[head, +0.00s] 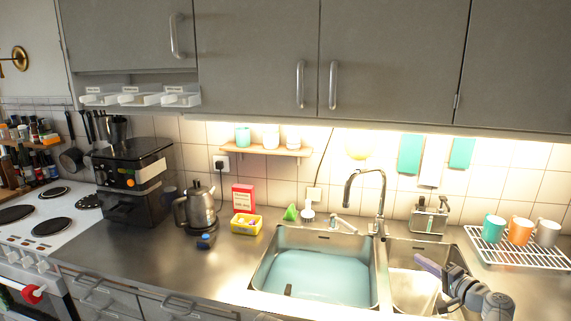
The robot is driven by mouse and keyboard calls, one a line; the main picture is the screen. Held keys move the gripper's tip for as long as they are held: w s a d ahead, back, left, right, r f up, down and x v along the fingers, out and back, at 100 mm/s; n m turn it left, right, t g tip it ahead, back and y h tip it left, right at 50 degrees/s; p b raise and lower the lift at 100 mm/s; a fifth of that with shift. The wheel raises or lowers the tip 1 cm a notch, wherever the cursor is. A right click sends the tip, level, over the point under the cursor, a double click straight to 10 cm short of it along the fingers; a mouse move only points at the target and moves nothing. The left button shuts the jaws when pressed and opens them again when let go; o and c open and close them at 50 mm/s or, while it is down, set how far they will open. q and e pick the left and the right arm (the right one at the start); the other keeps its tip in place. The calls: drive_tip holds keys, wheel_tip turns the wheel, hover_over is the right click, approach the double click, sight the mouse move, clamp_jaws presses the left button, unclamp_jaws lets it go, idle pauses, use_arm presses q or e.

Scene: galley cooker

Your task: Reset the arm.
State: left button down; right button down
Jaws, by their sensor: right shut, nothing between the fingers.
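My right arm comes in at the lower right. Its gripper (428,265) is over the right-hand sink basin (397,255), in front of the tap, with its fingers pointing up and to the left. It is shut and holds nothing that I can see.
The left basin (258,283) holds bluish water, with a tall tap (381,200) behind the sinks. A white rack (480,240) with several mugs stands at the right. A kettle (196,206), coffee machine (133,178) and yellow box (246,226) stand left. The front-left counter is clear.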

drive_tip(key=s+a+f+n+g, duration=0.2)
drive_tip(key=a+f+g, duration=0.1)
drive_tip(key=a, duration=0.5)
drive_tip(key=s+a+f+n+g+y, duration=0.1)
drive_tip(key=a+f+n+g, duration=0.2)
drive_tip(key=a, duration=0.4)
drive_tip(key=s+a+f+n+g+y, duration=0.1)
drive_tip(key=a+f, duration=0.3)
drive_tip(key=a, duration=0.4)
drive_tip(key=shift+s+a+f+n+g, duration=0.15)
drive_tip(key=shift+s+n+g, duration=0.2)
drive_tip(key=shift+s+g, duration=0.1)
drive_tip(key=shift+s+a+f+n+g, duration=0.15)
drive_tip(key=shift+s+n+g, duration=0.2)
drive_tip(key=shift+s+g, duration=0.1)
drive_tip(key=s+a+f+n+g+h, duration=0.3)
drive_tip(key=s+a+f+h, duration=0.1)
drive_tip(key=s, duration=0.5)
drive_tip(key=s+a+f+n+g+h, duration=0.4)
drive_tip(key=s+a+h, duration=0.1)
drive_tip(key=s, duration=0.4)
drive_tip(key=shift+s+a, duration=0.15)
drive_tip(key=shift+a, duration=0.05)
